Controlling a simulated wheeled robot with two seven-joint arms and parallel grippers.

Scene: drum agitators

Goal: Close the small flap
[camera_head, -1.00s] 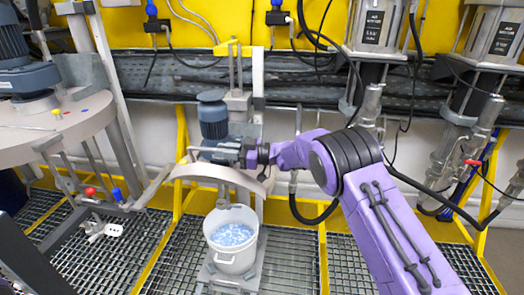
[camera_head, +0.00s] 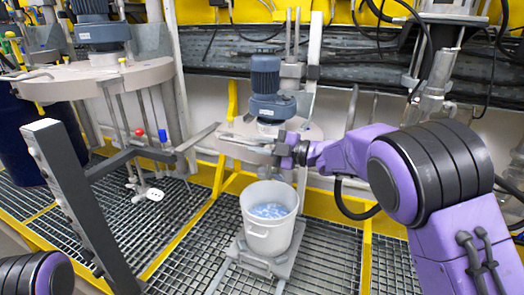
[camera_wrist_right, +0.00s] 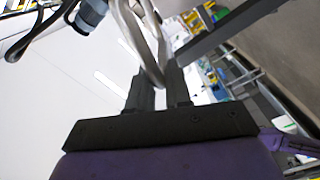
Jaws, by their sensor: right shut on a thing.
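A small agitator has a blue-grey motor (camera_head: 268,92) on top of a round, pale lid (camera_head: 308,134) above a white bucket (camera_head: 270,234). My right gripper (camera_head: 284,150) is at the lid's front edge. In the right wrist view its fingers (camera_wrist_right: 160,92) are shut on a pale looped handle (camera_wrist_right: 150,45), in front of a large white surface. I cannot tell which panel is the small flap, or how far it stands open, because my gripper covers the front of the lid. My left gripper is out of view; only a purple part of my left arm shows at lower left.
A larger agitator with a round top (camera_head: 95,78) stands at the left. A dark grey post (camera_head: 80,205) with a side bar rises in front of it. The bucket, with blue-white contents, stands on a grey base over grating (camera_head: 190,255). Pipes stand at the right.

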